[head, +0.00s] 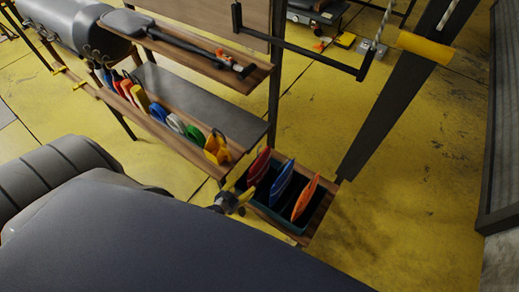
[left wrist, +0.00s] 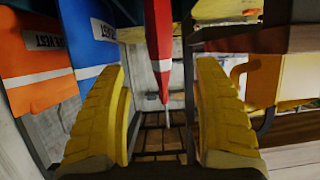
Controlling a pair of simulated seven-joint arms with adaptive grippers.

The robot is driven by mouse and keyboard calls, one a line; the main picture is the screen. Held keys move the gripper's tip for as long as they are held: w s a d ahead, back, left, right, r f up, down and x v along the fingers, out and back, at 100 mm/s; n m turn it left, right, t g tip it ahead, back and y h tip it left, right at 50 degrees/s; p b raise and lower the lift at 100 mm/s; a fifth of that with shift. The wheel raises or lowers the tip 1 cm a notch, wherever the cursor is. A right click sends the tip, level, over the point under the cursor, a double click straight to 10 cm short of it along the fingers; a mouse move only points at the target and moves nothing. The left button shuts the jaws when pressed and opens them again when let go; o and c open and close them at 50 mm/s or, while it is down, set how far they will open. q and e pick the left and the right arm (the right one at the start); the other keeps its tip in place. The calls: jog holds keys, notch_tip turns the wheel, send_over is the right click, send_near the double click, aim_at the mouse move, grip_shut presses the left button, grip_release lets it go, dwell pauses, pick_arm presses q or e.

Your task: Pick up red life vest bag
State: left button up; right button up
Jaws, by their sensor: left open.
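The red life vest bag (head: 259,164) stands on edge at the left end of a dark bin, beside a blue bag (head: 281,183) and an orange bag (head: 305,198). My left gripper (head: 241,197) is beside the bin's near left side, close to the red bag. In the left wrist view the left gripper (left wrist: 163,80) is open, with yellow ridged fingers apart. The red bag (left wrist: 158,40) shows edge-on between them, with a white stripe; I cannot tell whether it lies within finger reach. My right gripper is not in view.
The dark bin (head: 270,213) sits on a wooden shelf end. In the left wrist view the blue bag (left wrist: 92,35) and orange bag (left wrist: 35,70) hang close at left. Several coloured items, including a yellow one (head: 217,149), line the shelf. A grey inflatable boat (head: 150,240) fills the foreground.

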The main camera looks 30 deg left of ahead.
aim_at(254, 174)
pick_arm(q)
jog(key=shift+x, duration=4.7)
jog(key=shift+w+r, duration=0.1)
grip_shut()
